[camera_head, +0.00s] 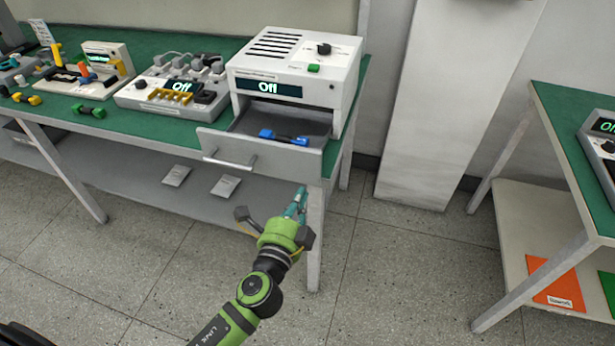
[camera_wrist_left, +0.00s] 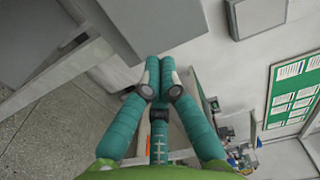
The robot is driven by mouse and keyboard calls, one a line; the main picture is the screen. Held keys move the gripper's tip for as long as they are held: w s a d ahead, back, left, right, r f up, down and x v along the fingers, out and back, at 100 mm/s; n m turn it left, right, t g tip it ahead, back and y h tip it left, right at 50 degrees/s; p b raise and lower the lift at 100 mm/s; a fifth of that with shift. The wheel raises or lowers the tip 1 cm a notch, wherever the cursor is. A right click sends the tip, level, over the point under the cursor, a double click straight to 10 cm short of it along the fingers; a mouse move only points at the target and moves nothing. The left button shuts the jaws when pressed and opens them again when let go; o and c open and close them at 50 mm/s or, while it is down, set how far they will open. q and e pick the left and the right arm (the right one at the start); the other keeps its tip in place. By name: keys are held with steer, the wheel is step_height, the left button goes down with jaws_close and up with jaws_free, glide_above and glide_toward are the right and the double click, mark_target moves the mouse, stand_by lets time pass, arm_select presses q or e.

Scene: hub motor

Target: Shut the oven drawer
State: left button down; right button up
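The white oven (camera_head: 295,60) stands at the right end of the green-topped table, its display reading "Off". Its grey drawer (camera_head: 263,152) is pulled out toward me, with a bar handle (camera_head: 229,160) on the front. A blue part (camera_head: 283,137) lies inside the drawer. My left gripper (camera_head: 300,196) is below and in front of the drawer's right front corner, apart from the handle. In the left wrist view, its teal fingertips (camera_wrist_left: 160,70) meet with nothing visible between them. A grey panel fills the upper left there; I cannot tell whether the fingers touch it. My right gripper is out of view.
A device with yellow parts (camera_head: 160,92) stands left of the oven. Green dumbbell-shaped parts (camera_head: 89,110) lie near the table's front edge. A table leg (camera_head: 315,240) stands beside my left gripper. Another green-topped table (camera_head: 565,125) is at right; the floor between is clear.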

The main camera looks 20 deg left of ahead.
mark_target(311, 173)
arm_select(q)
steer(key=w, duration=0.5)
steer(key=shift+w+d+p, duration=0.15)
steer(key=shift+w+p, duration=0.05)
steer(key=shift+p, duration=0.15)
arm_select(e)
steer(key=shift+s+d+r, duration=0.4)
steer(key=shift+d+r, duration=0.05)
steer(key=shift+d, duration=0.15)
